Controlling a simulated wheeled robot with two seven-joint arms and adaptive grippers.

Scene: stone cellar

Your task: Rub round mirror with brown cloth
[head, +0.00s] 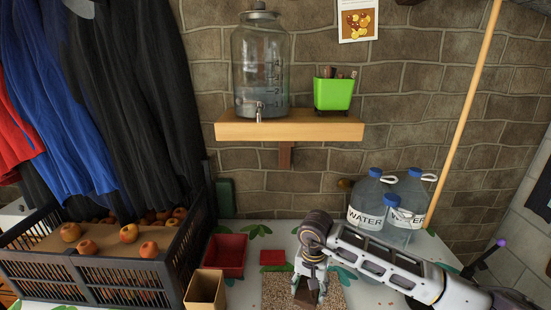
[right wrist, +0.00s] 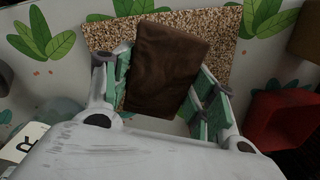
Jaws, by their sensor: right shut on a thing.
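My right gripper (head: 309,282) points down over the table and is shut on a brown cloth (head: 307,297). In the right wrist view the cloth (right wrist: 166,62) is a dark brown, flat, roughly rectangular piece between the green-padded fingers (right wrist: 165,85). It is over a speckled cork mat (right wrist: 110,38), which also shows in the head view (head: 276,290). I cannot tell whether the cloth touches the mat. I see no round mirror in either view. My left gripper is out of view.
A black crate (head: 128,285) of fruit stands farther left. Water bottles (head: 366,210) stand behind my right arm. A wooden shelf (head: 290,130) hangs above.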

